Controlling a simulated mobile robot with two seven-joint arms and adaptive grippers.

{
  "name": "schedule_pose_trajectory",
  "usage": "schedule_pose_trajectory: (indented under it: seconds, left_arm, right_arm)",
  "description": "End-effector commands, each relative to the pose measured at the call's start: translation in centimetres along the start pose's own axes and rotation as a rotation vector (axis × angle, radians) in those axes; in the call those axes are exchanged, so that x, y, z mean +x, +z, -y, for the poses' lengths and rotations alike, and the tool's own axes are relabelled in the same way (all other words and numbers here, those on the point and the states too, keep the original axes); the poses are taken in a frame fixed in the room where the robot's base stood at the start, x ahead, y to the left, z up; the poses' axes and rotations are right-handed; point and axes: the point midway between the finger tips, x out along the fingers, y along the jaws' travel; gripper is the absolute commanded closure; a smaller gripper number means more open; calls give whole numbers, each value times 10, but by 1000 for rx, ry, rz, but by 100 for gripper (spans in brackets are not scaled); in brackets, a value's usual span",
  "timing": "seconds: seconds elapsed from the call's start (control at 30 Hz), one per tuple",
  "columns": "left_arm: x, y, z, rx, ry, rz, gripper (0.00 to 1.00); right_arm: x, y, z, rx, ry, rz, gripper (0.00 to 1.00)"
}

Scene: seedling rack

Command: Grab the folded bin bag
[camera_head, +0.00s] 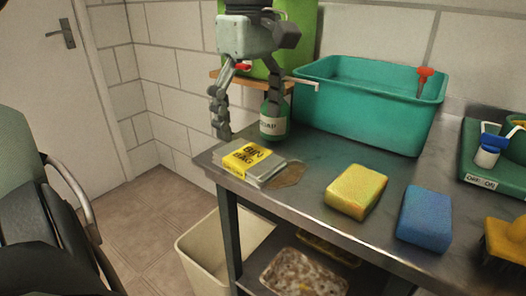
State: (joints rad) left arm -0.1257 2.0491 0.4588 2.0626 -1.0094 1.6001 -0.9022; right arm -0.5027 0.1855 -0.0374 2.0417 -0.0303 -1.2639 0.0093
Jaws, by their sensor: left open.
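The folded bin bag (265,174) is a flat pale pack with a yellow "BIN BAG" label. It lies at the left front corner of the metal table (318,165). My left gripper (247,122) is open and empty, pointing down above and behind the bin bag, apart from it. One finger hangs at the table's left edge; the other is in front of or beside the neck of a green soap bottle (273,124), and I cannot tell whether they touch. My right gripper is not in view.
A brown stain (290,174) lies right of the bag. A yellow sponge (356,192), a blue sponge (425,218) and a yellow brush (507,240) lie along the front. A teal tub (372,112) stands behind. A cream bin (205,255) stands below the left edge.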

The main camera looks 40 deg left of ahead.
Motion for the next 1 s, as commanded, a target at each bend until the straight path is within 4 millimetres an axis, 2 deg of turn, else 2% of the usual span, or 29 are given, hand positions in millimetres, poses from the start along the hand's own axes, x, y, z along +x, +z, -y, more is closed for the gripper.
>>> schedule_pose_trajectory:
  seconds: [0.2,0.47,0.77,1.0]
  left_arm:
    - [26,0,-1,1,-4,3,11]
    - [63,-1,-6,0,-3,3,11]
    - [69,-2,-6,-2,0,2,11]
    - [69,-2,-7,-2,0,1,38]
  right_arm:
    - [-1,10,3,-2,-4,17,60]
    - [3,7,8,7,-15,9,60]
    - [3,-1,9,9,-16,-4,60]
    - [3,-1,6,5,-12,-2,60]
